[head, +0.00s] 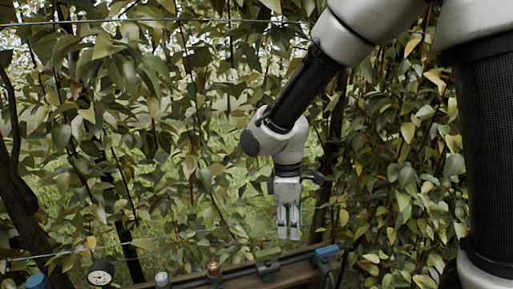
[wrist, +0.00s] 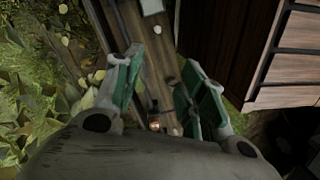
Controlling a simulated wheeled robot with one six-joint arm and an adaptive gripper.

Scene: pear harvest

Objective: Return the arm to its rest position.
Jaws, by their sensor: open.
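My arm reaches in from the upper right in the head view and bends down at the wrist. My gripper (head: 288,232) hangs pointing down, just above the wooden rail with fittings. In the wrist view my gripper (wrist: 158,92) has its two green-padded fingers spread apart, with nothing between them but the wooden plank below. It is open and empty. No pear can be made out in either view.
A wooden rail (head: 240,273) with a dark pipe, a blue fitting (head: 325,255) and a pressure gauge (head: 100,273) runs below the gripper. Leafy branches (head: 150,120) and wires fill the back. In the wrist view a wooden slatted box (wrist: 290,50) stands at right.

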